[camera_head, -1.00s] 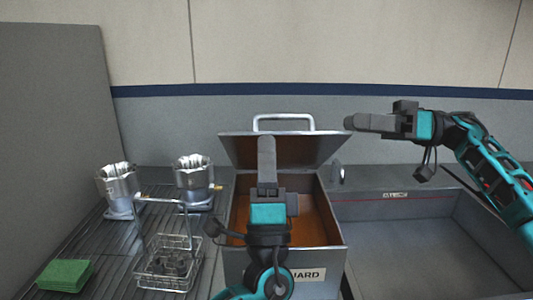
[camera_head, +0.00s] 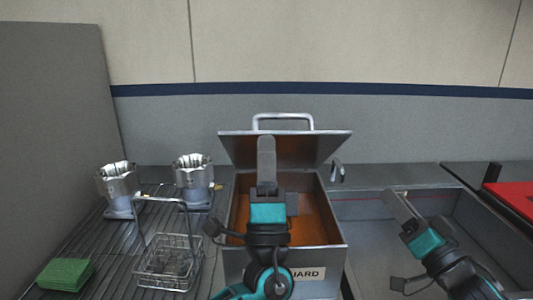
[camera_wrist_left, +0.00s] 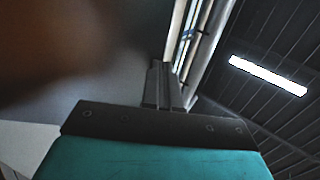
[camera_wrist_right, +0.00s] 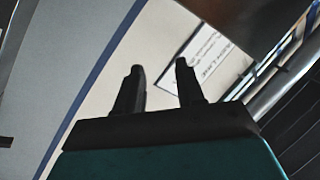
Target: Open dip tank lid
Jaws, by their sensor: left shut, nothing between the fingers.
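The dip tank (camera_head: 333,258) is a grey metal box with a brown interior and a partly hidden label on its front. Its lid (camera_head: 320,146) is raised and tilted at the back edge, with a silver bar handle (camera_head: 283,117) on top. My left gripper (camera_head: 266,142) is shut and empty, pointing up in front of the lid's underside. I cannot tell whether it touches the lid. A blurred brown surface fills the upper left of the left wrist view. My right gripper (camera_head: 390,195) is over the basin right of the tank; its fingers stand apart and empty in the right wrist view (camera_wrist_right: 158,75).
Two machined housings (camera_head: 117,187) (camera_head: 193,180) stand on the ribbed drainboard at left. A wire basket (camera_head: 168,262) with a tall handle and a green pad (camera_head: 65,274) are nearer. The grey basin (camera_head: 360,235) is at right, with a red object (camera_head: 515,196) beyond.

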